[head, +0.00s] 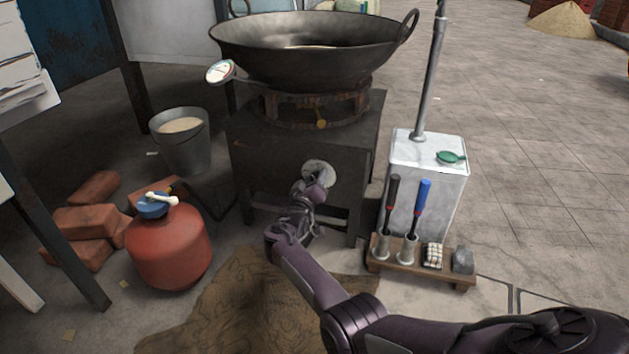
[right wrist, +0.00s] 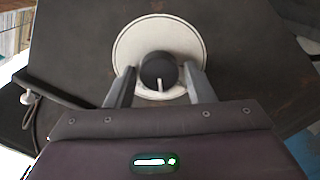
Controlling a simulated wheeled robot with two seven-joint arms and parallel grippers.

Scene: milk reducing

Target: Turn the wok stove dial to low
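The wok stove (head: 262,150) is a dark metal box stand with a large black wok (head: 310,50) on top. Its dial (right wrist: 158,70) is a dark round knob on a round pale plate (right wrist: 128,42) on the stove's front. The knob's white mark points down in the right wrist view. My right gripper (right wrist: 161,84) is open, with one finger on each side of the knob and a visible gap on both sides. In the head view my right gripper (head: 318,182) covers part of the pale plate (head: 318,168). My left gripper is not in view.
A red gas cylinder (head: 168,250) with a blue top, red bricks (head: 85,222) and a bucket (head: 182,150) stand left of the stove. A white canister (head: 430,175) and a low wooden rack (head: 420,266) with tools stand right. Brown sacking (head: 245,310) lies in front.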

